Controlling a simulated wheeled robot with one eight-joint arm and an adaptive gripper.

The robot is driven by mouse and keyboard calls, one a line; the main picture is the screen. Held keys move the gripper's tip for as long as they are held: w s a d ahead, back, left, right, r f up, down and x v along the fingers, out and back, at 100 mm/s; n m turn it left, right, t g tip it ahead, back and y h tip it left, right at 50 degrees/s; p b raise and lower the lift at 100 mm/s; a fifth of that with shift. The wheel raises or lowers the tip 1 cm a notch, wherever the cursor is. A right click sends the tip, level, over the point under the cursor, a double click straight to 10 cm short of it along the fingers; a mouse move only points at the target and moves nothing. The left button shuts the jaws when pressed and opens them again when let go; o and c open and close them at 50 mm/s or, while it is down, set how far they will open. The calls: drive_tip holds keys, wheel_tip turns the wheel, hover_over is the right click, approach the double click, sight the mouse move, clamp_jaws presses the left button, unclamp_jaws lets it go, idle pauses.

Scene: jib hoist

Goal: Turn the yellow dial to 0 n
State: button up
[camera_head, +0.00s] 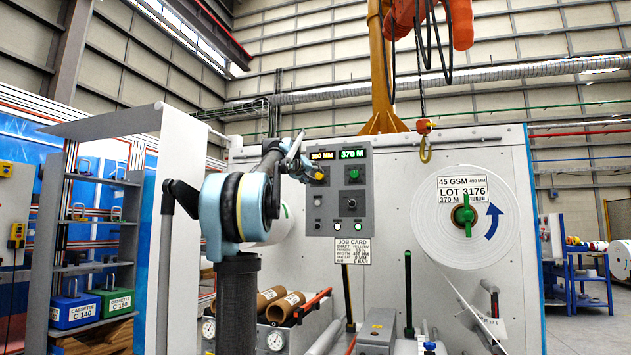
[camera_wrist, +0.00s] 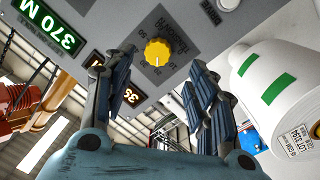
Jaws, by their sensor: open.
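The yellow dial (camera_wrist: 157,52) is a ribbed round knob on the grey control panel (camera_head: 340,222). In the wrist view a printed number scale surrounds it; I cannot read for certain where it points. In the head view the dial (camera_head: 319,175) shows small at the panel's left, partly behind my gripper. My gripper (camera_wrist: 158,66) is open, its two dark fingers apart on either side of the dial's line of sight, with nothing between them. I cannot tell any contact with the dial. In the head view my gripper (camera_head: 303,163) is just left of the dial.
A white roll (camera_head: 440,222) stands at right. A hook (camera_head: 425,150) hangs above right of the panel. Another white roll (camera_wrist: 265,100) is close on the right.

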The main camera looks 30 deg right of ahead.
sight(318, 176)
drive_tip(key=shift+x, duration=3.35)
drive_tip(key=shift+s, duration=0.1)
drive_tip(key=c, duration=1)
drive_tip(key=shift+d, duration=0.1)
drive_tip(key=shift+c, duration=0.2)
